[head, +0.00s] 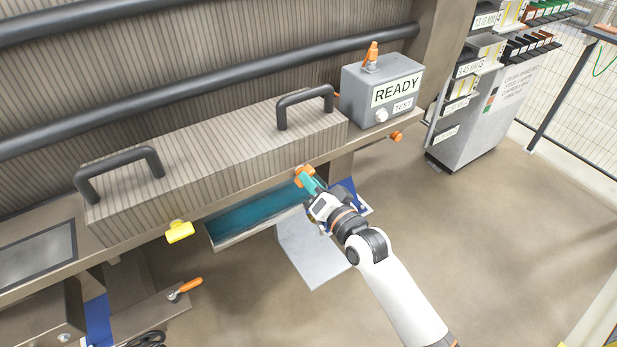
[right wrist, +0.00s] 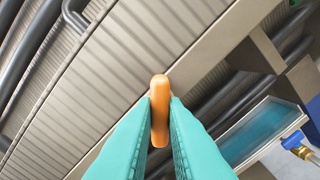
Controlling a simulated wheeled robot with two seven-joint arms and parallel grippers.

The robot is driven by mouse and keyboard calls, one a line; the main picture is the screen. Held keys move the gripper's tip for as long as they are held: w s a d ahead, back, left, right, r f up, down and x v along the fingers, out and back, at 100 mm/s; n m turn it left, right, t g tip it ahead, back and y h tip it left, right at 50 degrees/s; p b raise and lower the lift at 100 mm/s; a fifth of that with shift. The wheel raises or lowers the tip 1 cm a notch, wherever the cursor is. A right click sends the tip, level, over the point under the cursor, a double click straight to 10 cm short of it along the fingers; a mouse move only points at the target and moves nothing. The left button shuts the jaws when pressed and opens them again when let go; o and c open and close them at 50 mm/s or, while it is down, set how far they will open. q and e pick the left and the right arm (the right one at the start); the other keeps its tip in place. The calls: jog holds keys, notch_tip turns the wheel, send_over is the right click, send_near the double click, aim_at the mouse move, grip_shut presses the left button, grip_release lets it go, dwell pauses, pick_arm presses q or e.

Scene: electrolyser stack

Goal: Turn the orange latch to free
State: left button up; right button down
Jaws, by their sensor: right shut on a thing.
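The orange latch (head: 301,169) sits on the front edge of the bench, below the right end of the ribbed cover. My right gripper (head: 306,180) is at it, with teal fingers partly hiding it. In the right wrist view the latch (right wrist: 160,88) is an upright-looking orange bar between the two teal fingers of my right gripper (right wrist: 160,112), which are shut on it. Its pivot is hidden. My left gripper is not in view.
A ribbed cover (head: 215,168) with two black handles lies behind the latch. A grey READY box (head: 354,92) stands to its right. A yellow knob (head: 179,231) and a blue-lined tray (head: 250,216) are to the left. Open floor (head: 470,220) lies to the right.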

jog(key=m+p, duration=0.1)
jog(key=m, duration=0.3)
jog(key=shift+m, duration=0.3)
jog(key=m+p, duration=0.1)
jog(key=m, duration=0.3)
jog(key=c, duration=1.3)
grip_release()
jog(key=shift+s, duration=0.1)
